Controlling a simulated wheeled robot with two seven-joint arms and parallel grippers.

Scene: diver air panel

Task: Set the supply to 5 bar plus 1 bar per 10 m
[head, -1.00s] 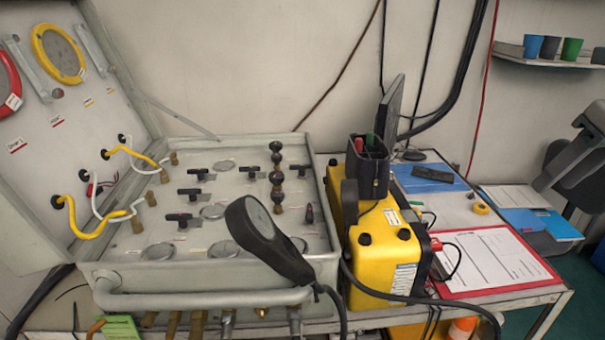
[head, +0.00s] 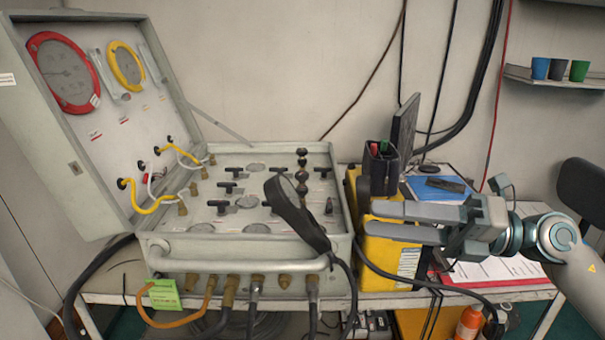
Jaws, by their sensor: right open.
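The diver air panel (head: 180,246) is an open grey case on a table. The lid holds a large red-ringed gauge (head: 95,98) and a yellow-ringed gauge (head: 141,70). Their readings are too small to tell. My right gripper (head: 368,220) is open and empty, fingers pointing left, in front of the yellow box. My left gripper is not in view.
The yellow box (head: 385,255) with a black pen holder (head: 378,165) stands right of the panel. Hoses hang at the panel's front. A shelf (head: 550,78) holds cups.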

